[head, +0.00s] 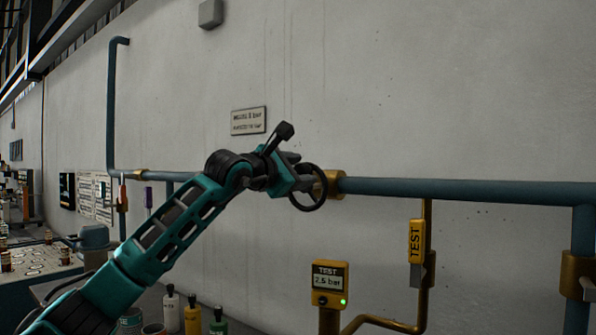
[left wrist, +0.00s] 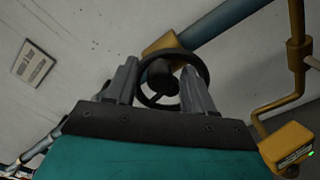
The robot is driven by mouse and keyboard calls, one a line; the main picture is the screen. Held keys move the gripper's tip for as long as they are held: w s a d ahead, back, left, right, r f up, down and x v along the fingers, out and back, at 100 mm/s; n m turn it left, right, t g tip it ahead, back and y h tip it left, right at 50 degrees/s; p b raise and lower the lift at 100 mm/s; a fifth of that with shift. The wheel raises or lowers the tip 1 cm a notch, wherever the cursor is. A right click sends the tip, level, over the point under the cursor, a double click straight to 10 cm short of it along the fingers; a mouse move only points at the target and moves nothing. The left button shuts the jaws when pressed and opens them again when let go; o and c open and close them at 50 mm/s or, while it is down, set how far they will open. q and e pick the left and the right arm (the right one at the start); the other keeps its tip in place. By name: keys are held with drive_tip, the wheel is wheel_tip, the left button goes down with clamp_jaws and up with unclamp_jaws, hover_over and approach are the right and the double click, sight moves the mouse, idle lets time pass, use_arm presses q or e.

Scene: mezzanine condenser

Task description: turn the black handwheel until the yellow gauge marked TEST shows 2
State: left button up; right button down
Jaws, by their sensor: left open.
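The black handwheel (head: 308,188) sits on a brass fitting on the blue pipe against the wall. In the left wrist view the handwheel (left wrist: 204,72) shows straight ahead, its hub between the two fingers. My left gripper (head: 296,172) is open at the handwheel, one finger on either side of the hub (left wrist: 160,80); I cannot tell whether the fingers touch it. The yellow gauge (head: 329,284) marked TEST reads 2.5 bar, with a green light lit. It also shows at the lower right of the left wrist view (left wrist: 287,147). My right gripper is not in view.
The blue pipe (head: 450,190) runs along the wall. A yellow TEST tag (head: 416,240) hangs at a brass pipe on the right. A wall sign (head: 249,120) is above the gripper. Several bottles (head: 193,318) stand at the lower left, below my arm.

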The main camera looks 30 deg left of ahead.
use_arm(q)
drive_tip(key=s+a+b, duration=0.1)
drive_tip(key=s+b, duration=0.2)
drive_tip(key=s, duration=1)
drive_tip(key=shift+b, duration=0.35)
drive_tip(key=shift+w, duration=0.1)
